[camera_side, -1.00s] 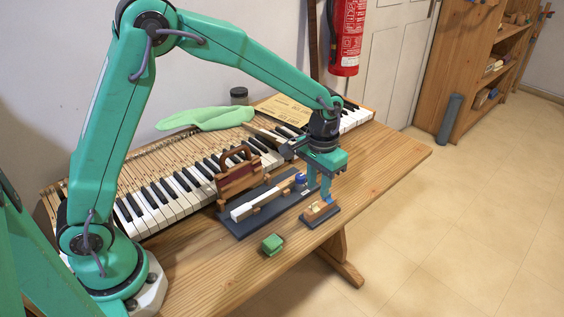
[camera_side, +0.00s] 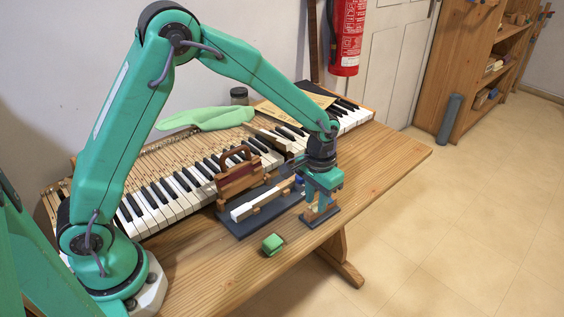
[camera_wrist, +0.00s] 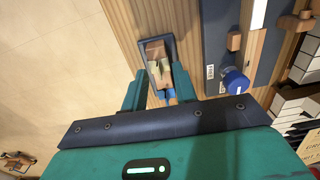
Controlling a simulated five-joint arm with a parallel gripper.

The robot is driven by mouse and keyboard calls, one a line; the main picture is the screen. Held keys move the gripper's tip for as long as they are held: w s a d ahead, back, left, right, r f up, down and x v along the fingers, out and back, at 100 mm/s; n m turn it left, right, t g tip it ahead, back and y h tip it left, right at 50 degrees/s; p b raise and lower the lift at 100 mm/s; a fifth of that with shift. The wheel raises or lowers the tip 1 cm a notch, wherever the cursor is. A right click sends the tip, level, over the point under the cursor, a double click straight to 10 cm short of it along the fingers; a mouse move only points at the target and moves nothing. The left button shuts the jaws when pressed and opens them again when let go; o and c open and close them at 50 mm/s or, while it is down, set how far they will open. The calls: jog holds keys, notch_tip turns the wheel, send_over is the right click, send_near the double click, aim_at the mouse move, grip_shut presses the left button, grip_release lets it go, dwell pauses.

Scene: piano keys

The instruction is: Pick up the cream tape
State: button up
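A small cream piece (camera_wrist: 158,66), which looks like the cream tape, sits on a wooden block (camera_wrist: 155,48) in a small dark tray (camera_wrist: 170,39). A blue piece (camera_wrist: 169,96) lies beside it, nearer my gripper's palm. In the side view the dark tray (camera_side: 333,212) stands near the table's front edge, and my fingers hide much of what it holds. My gripper (camera_wrist: 159,76) points down, low over the tray. It also shows in the side view (camera_side: 321,203). Its fingers are apart, one on each side of the cream piece, with gaps visible.
A dark base (camera_side: 240,230) with a white key and a blue knob (camera_wrist: 235,82) is close beside the tray. A wooden-handled tool (camera_side: 238,178) and the piano keyboard (camera_side: 165,205) are behind.

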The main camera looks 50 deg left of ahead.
grip_shut()
jog(key=shift+r, duration=0.1)
dwell(0.4)
jog(key=shift+r, duration=0.45)
notch_tip(320, 180, up, 3)
jog(key=shift+r, duration=0.15)
jog(key=s+d+r, duration=0.6)
jog(key=s+d, duration=0.2)
jog(key=shift+d+r, duration=0.2)
jog(key=shift+r, duration=0.1)
